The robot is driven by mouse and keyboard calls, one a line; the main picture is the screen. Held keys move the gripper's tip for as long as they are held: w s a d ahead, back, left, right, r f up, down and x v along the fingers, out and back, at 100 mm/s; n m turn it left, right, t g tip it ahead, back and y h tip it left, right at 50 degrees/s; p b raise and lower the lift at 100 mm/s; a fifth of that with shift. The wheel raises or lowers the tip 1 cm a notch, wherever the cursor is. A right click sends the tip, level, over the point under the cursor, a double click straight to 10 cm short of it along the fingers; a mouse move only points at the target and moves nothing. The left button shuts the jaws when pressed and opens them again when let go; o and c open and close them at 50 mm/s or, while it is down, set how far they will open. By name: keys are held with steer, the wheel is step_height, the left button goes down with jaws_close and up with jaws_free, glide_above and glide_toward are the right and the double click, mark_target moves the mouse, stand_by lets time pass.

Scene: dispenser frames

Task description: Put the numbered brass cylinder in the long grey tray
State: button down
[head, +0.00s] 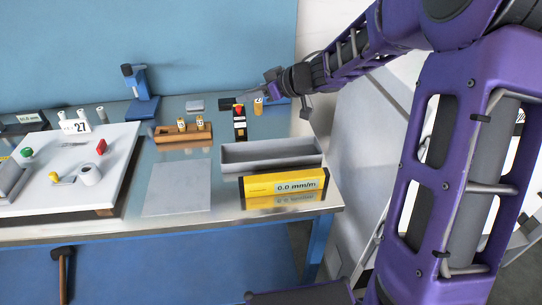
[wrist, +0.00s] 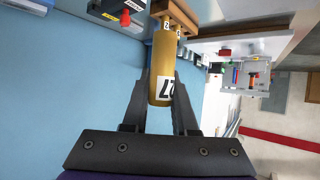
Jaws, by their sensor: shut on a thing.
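The brass cylinder (head: 258,107) is held in my gripper (head: 272,101) above the back right of the bench. In the wrist view the cylinder (wrist: 162,60) sits between the two dark fingers (wrist: 160,92), and its white label reads 27. The long grey tray (head: 272,163) stands on the bench at the right, nearer the front than the cylinder. The part of the tray's interior that shows looks empty.
A wooden block (head: 172,139) with smaller numbered brass cylinders stands left of the tray. A black and red device (head: 240,126) stands just behind it. A yellow level marked 0.0 mm/m (head: 284,183) lies in front. A grey plate (head: 178,188) lies at the left.

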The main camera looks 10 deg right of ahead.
steer(key=s+a+f+n+g+y, duration=0.2)
steer(key=a+f+n+g, duration=0.2)
steer(key=a+n+g, duration=0.1)
glide_above(235, 159)
steer(key=shift+n+y, duration=0.3)
steer(key=shift+n, duration=0.1)
step_height(235, 159, down, 6)
steer(key=shift+f, duration=0.2)
steer(key=shift+f+b, duration=0.35)
steer(key=shift+f, duration=1.8)
steer(key=shift+s+f, duration=0.1)
steer(key=c, duration=1)
jaws_free()
steer(key=shift+d+r, duration=0.1)
steer(key=shift+r, duration=0.1)
steer(key=p+v, duration=0.1)
steer(key=v, duration=1)
steer(key=shift+d+r, duration=0.2)
steer(key=shift+d, duration=0.15)
